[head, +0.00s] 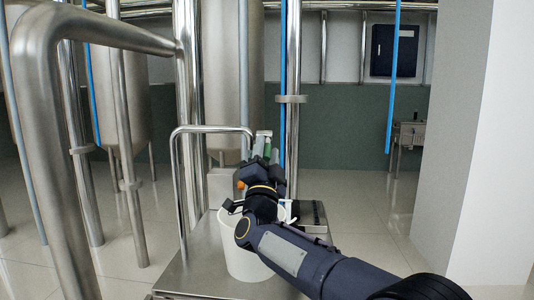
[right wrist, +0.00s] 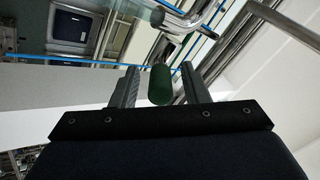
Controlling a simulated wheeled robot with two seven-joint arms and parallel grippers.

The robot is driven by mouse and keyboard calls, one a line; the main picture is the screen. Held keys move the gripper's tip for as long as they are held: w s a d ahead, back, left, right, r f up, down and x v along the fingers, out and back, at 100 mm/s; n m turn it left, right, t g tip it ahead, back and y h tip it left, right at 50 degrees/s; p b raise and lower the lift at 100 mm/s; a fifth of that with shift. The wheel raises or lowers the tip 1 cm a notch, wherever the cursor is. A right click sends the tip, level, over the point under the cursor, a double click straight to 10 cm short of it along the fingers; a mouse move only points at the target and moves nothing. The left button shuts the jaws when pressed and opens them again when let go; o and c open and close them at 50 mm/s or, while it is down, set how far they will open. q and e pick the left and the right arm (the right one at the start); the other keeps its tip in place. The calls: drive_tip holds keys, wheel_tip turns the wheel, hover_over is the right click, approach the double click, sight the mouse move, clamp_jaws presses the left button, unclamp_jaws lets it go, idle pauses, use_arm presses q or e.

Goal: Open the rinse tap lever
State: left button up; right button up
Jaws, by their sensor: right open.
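The green grip of the rinse tap lever (right wrist: 160,86) shows in the right wrist view between the two fingers of my right gripper (right wrist: 160,68). The fingers are open, with gaps on both sides of the grip. In the head view my right gripper (head: 262,148) is at the upper end of my arm, beside the bent steel pipe (head: 210,128). A small bit of green (head: 267,150) shows there among the fingers; the rest of the lever and the tap body are hidden by my gripper and wrist. My left gripper is not in view.
A white bucket (head: 238,262) stands on a steel platform (head: 190,272) below my right arm, which partly hides it. Vertical steel pipes (head: 188,60) and a large tank (head: 222,60) stand behind. A thick bent rail (head: 40,130) is at left. The floor at right is clear.

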drive_tip(key=b+v, duration=0.1)
drive_tip(key=v, duration=0.6)
drive_tip(key=shift+s+f, duration=0.3)
